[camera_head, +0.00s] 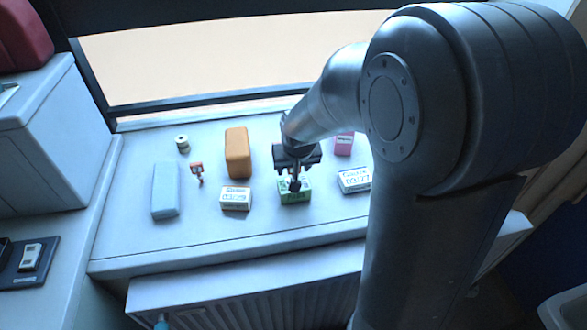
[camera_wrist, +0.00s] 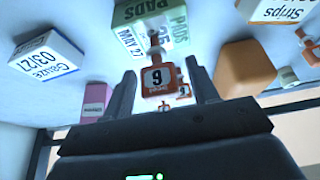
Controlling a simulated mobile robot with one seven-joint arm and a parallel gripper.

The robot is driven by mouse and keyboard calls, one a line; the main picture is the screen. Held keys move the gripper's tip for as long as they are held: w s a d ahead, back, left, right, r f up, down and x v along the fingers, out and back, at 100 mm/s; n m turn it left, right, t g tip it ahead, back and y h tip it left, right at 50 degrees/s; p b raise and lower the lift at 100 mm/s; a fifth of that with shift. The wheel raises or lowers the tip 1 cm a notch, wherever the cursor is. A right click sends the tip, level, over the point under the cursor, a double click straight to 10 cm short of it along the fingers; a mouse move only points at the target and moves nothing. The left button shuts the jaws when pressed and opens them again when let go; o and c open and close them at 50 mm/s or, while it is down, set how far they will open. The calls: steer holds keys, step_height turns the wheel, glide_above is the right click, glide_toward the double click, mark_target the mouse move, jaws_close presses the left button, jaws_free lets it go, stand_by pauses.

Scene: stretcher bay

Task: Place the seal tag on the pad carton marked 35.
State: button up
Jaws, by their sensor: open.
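The green pad carton (camera_head: 295,197) stands on the sill under my gripper. In the wrist view the green carton (camera_wrist: 150,32) shows "PADS" and "MAY 27"; another number is partly covered. A red-and-white seal tag (camera_wrist: 157,80) marked 9 shows between my fingers, overlapping the carton's near edge. I cannot tell whether it rests on the carton. My gripper (camera_head: 293,182) is open just over the carton, its fingers (camera_wrist: 165,90) apart on either side of the tag. The tag is not clear in the head view.
A white carton (camera_head: 236,198) and an orange block (camera_head: 237,153) stand left of the green carton; a gauze carton (camera_head: 354,180) and a pink box (camera_head: 344,144) stand right. Another red tag (camera_head: 197,170), a light-blue block (camera_head: 165,190) and a spool (camera_head: 182,144) are farther left.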

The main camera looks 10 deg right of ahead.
steer(key=v, duration=1.1)
steer(key=s+d+r, duration=0.1)
steer(key=s+r, duration=0.1)
steer(key=s, duration=0.7)
steer(key=s+d+r+t, duration=0.1)
steer(key=s+d+r, duration=0.1)
steer(key=s, duration=0.7)
steer(key=shift+r, duration=0.45)
